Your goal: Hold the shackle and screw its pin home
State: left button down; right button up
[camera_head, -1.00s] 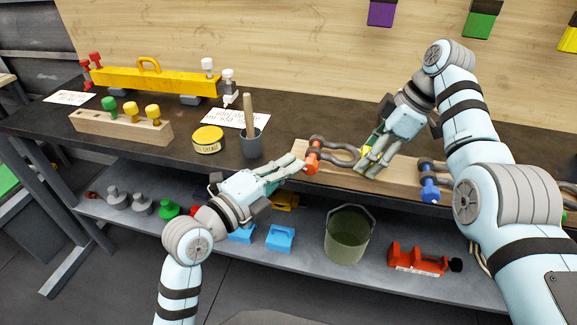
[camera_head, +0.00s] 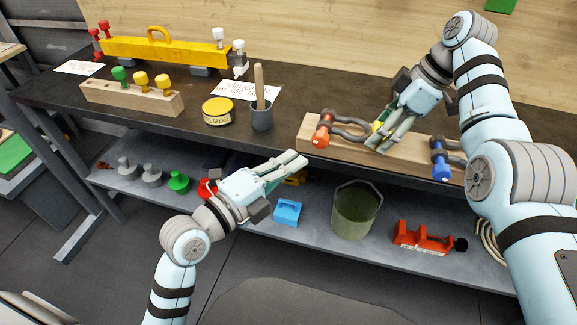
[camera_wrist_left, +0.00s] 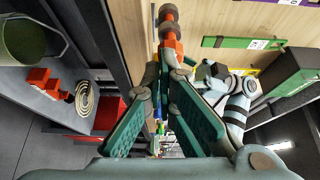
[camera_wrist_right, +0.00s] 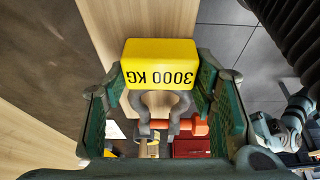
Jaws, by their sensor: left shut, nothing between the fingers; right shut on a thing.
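The shackle (camera_head: 350,128) is a dark grey bow with an orange-red pin (camera_head: 321,132) at its left end. It is at the wooden block (camera_head: 314,146) on the bench's front edge. My right gripper (camera_head: 377,138) is shut on the shackle's yellow tag, marked 3000 KG in the right wrist view (camera_wrist_right: 160,65). The pin lies across the bow's far end there (camera_wrist_right: 190,127). My left gripper (camera_head: 297,160) is shut and empty, below and left of the pin head, apart from it. The orange pin head also shows beyond its fingertips in the left wrist view (camera_wrist_left: 169,32). Thread engagement cannot be seen.
A blue-pinned shackle (camera_head: 440,160) is at the block's right end. A grey cup (camera_head: 262,115) with a wooden handle and a yellow tin (camera_head: 218,111) stand to the left. The shelf below holds a green bucket (camera_head: 355,210) and a red vise-like tool (camera_head: 423,238).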

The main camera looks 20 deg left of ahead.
aim_at(325, 127)
pick_arm(q)
jog(key=w, duration=0.4)
jog(key=shift+w, duration=0.2)
jog(key=shift+d+r, duration=0.1)
jog(key=shift+d, duration=0.15)
dwell(0.4)
jog(key=shift+a+r, duration=0.1)
jog(key=shift+r, duration=0.2)
jog(key=shift+r, duration=0.75)
jog(key=shift+r, duration=0.1)
dwell(0.4)
jog(key=shift+a+r, duration=0.1)
jog(key=shift+a, duration=0.25)
